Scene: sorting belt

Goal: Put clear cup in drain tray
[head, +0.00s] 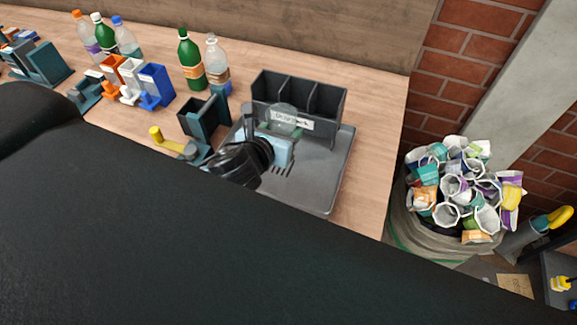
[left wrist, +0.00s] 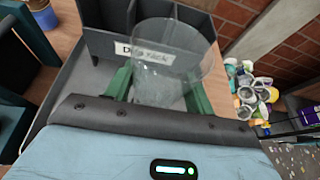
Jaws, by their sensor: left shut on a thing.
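The clear cup (head: 284,113) is see-through and hard to make out in the head view. In the left wrist view the cup (left wrist: 166,62) stands between the two green fingers of my left gripper (left wrist: 158,88). My left gripper (head: 279,131) is shut on it. The grey drain tray (head: 318,188) lies on the wooden counter, with slots near its front. The cup and gripper are over the tray, in front of a dark rack with a white label. The gap between the cup's base and the tray is hidden. My right gripper is not in view.
The dark divided rack (head: 327,101) stands along the tray's back. Left of the tray are a dark teal holder (head: 205,118), a yellow-knobbed fixture (head: 170,142), coloured dispensers and bottles (head: 190,62). A full bin of used cups (head: 460,190) stands right. The tray's right part is bare.

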